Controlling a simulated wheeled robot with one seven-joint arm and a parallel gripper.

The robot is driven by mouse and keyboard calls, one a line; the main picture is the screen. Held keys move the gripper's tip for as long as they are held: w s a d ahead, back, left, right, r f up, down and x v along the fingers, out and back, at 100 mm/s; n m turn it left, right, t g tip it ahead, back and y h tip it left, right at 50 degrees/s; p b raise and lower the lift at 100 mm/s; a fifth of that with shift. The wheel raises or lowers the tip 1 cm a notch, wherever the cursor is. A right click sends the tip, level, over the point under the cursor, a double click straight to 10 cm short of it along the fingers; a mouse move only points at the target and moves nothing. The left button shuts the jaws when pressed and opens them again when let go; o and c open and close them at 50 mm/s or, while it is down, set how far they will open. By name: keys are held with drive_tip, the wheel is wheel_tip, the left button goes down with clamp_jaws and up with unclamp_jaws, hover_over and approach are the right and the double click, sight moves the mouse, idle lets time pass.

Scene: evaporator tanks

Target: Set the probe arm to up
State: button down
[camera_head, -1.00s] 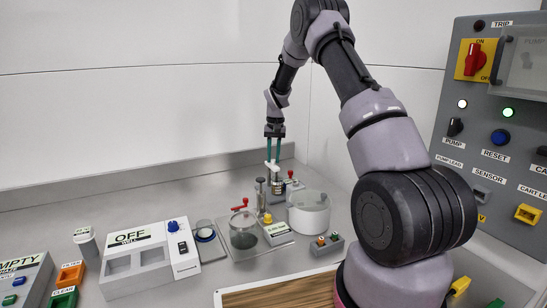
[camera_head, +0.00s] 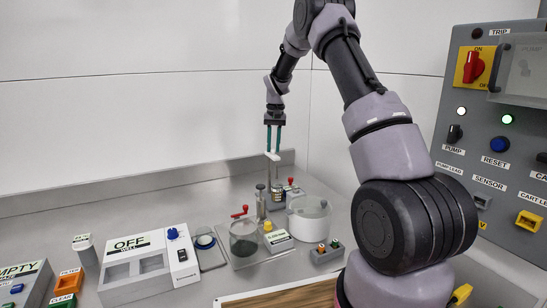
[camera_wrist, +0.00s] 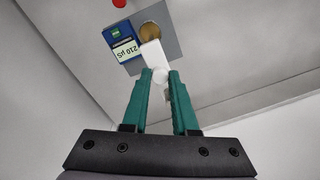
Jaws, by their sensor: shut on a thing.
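The probe arm (camera_head: 272,156) is a white piece at the top of a thin upright stand at the back of the bench. In the wrist view the white arm (camera_wrist: 151,55) ends in a round white knob between my fingertips. My gripper (camera_head: 273,150) points down with its green fingers shut on the probe arm's end. In the wrist view my gripper (camera_wrist: 160,77) shows both fingertips at the knob's sides. A blue meter (camera_wrist: 122,45) reading 210 µS and a brass round (camera_wrist: 151,31) are beside the arm on a grey plate.
A glass vessel with a red handle (camera_head: 243,237) and a yellow-buttoned box (camera_head: 280,241) stand in front. A white OFF box (camera_head: 135,270) is at left. A grey control panel (camera_head: 490,150) rises at right.

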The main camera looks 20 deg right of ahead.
drive_tip(key=shift+r, duration=0.3)
drive_tip(key=c, duration=0.7)
unclamp_jaws()
drive_tip(key=r, duration=1)
drive_tip(key=shift+s+d+r, duration=0.1)
drive_tip(key=shift+d+r, duration=0.2)
drive_tip(key=shift+r, duration=0.05)
drive_tip(key=shift+r, duration=0.1)
